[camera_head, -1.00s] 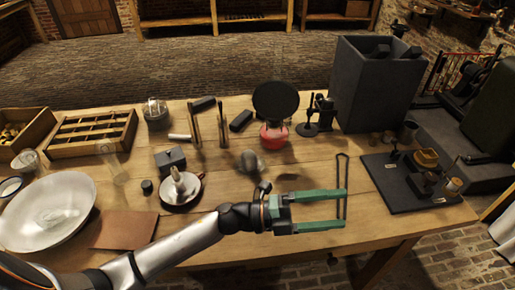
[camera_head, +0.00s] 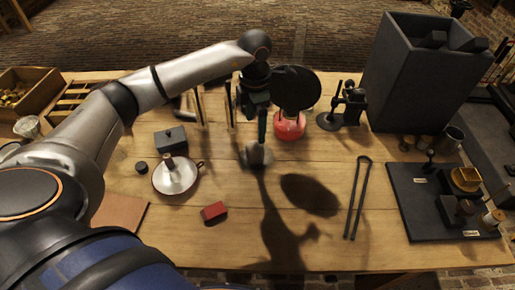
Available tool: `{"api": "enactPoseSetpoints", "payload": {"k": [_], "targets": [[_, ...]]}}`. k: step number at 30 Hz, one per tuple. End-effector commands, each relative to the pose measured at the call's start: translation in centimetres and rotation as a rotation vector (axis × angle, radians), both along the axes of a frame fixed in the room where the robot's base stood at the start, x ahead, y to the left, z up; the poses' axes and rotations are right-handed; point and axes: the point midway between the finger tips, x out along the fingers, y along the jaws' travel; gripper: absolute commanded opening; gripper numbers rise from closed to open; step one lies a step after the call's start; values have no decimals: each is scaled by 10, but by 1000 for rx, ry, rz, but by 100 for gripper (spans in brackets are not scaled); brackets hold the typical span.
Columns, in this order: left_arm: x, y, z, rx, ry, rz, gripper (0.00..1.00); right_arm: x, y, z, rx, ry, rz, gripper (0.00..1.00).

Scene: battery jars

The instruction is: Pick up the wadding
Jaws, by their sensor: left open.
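A rounded grey clump (camera_head: 258,157), which looks like the wadding, sits on the wooden table just in front of the red-based burner. My left gripper (camera_head: 262,132) points down right above and behind it, with its jaws open. I cannot tell whether the finger touches the clump. My right gripper is not in view.
A red burner (camera_head: 289,125) with a dark disc (camera_head: 297,88) above it stands close to the gripper. A candle dish (camera_head: 175,176), a red block (camera_head: 214,212) and metal tongs (camera_head: 357,198) lie nearer. A tall grey box (camera_head: 416,80) is at the right.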

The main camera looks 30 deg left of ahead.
Motion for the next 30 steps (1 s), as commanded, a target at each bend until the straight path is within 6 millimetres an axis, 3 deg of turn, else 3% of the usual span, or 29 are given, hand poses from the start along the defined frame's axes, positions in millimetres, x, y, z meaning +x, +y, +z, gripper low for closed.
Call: {"api": "enactPoseSetpoints", "payload": {"k": [6,13,21,30], "targets": [[0,-1,-36,-4,2,-1,95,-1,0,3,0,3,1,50],[-1,-1,-54,-4,2,-1,95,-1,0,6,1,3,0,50],[-3,-2,-92,-7,0,-1,95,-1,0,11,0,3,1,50],[-2,-1,-97,-7,-3,-1,95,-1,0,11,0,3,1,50]]}}
